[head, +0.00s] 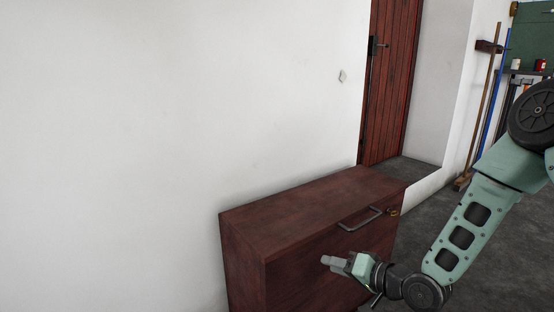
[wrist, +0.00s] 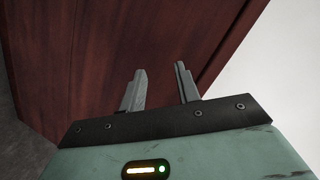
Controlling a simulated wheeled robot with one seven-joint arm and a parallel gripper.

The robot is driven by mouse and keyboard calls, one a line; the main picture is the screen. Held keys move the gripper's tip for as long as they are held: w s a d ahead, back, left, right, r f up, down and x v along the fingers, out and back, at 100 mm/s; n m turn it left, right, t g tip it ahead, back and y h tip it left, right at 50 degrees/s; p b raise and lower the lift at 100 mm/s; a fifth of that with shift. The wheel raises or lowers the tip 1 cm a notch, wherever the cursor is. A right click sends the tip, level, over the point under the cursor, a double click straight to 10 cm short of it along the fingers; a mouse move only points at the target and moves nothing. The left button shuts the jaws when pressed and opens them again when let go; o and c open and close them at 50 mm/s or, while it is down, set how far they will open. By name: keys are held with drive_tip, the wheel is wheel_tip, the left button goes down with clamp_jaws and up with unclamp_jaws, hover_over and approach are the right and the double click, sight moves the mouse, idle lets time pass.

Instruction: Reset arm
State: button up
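My gripper (head: 328,262) is at the end of my green arm, in front of the brown wooden cabinet in the head view. In the wrist view my gripper (wrist: 160,82) has its two grey fingers apart with nothing between them. The cabinet's dark red-brown wood (wrist: 90,50) fills much of the wrist view beyond the fingers. I cannot tell whether the fingertips touch the wood.
The cabinet (head: 310,205) stands against a white wall (head: 150,120), with a metal handle (head: 360,219) on its front. A red wooden door (head: 390,80) is behind it. Brooms (head: 480,110) lean at the right. Grey floor (head: 425,215) lies right of the cabinet.

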drive_tip(key=s+r+n+g+h+p, duration=0.45)
drive_tip(key=s+r, duration=0.65)
drive_tip(key=s, duration=0.5)
drive_tip(key=s+r+n+g+h+p, duration=0.5)
drive_tip(key=s+r, duration=0.6)
drive_tip(key=s, duration=0.5)
wheel_tip(320, 180, up, 37)
drive_tip(key=p, duration=3.5)
drive_tip(key=shift+w+f+p, duration=0.15)
drive_tip(key=shift+w+p, duration=0.2)
drive_tip(key=shift+w, duration=0.1)
drive_tip(key=shift+g, duration=0.25)
